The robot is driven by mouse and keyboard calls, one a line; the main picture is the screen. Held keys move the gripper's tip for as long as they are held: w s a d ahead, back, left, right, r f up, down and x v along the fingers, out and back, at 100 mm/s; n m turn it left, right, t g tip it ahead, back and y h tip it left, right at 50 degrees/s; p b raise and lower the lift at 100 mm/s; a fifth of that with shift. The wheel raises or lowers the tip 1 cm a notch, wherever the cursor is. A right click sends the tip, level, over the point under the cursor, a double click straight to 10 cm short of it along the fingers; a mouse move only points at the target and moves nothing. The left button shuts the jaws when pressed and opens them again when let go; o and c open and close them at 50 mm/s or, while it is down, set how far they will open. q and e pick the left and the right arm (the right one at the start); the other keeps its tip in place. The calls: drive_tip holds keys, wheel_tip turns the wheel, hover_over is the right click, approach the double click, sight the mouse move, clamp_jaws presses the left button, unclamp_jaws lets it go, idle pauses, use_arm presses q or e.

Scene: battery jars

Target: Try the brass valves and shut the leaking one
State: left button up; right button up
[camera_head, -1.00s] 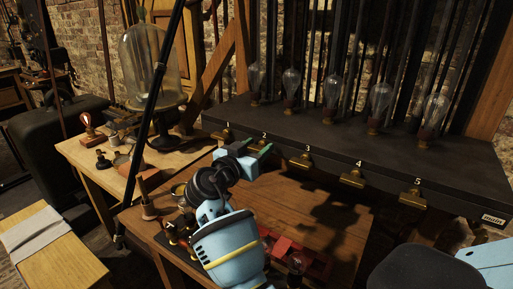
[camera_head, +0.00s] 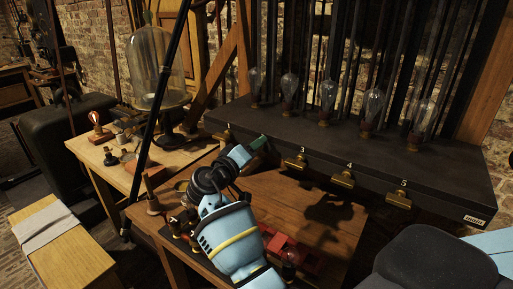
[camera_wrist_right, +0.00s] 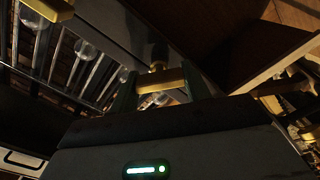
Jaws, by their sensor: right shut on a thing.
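My right gripper (camera_head: 257,143) is at the front edge of the black bench, where the second valve is. In the right wrist view its two green fingers (camera_wrist_right: 160,90) are shut on a brass valve handle (camera_wrist_right: 161,80). The head view hides this valve and its number behind the gripper. The brass valves numbered 3 (camera_head: 295,162), 4 (camera_head: 342,180) and 5 (camera_head: 398,200) stick out from the same edge to the right. Valve 1 (camera_head: 222,135) shows partly to the left. I cannot make out a leak. My left gripper is not in view.
Glass bulbs (camera_head: 327,98) stand in a row on the black bench (camera_head: 440,175). Below it is a wooden table (camera_head: 325,235) with a red tray (camera_head: 290,250). A side table on the left holds a glass bell jar (camera_head: 160,65). A dark pole (camera_head: 158,105) stands in front.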

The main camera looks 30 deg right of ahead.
drive_tip(key=n, duration=0.3)
drive_tip(key=shift+r+n+p, duration=0.2)
drive_tip(key=shift+n+p, duration=0.1)
drive_tip(key=shift+p, duration=0.05)
drive_tip(key=shift+f+n, duration=0.15)
drive_tip(key=shift+n, duration=1.65)
drive_tip(key=shift+c, duration=0.2)
drive_tip(key=shift+o, duration=0.2)
drive_tip(key=o, duration=1)
drive_tip(key=shift+w+f, duration=0.1)
drive_tip(key=shift+c, duration=0.2)
drive_tip(key=shift+f, duration=0.1)
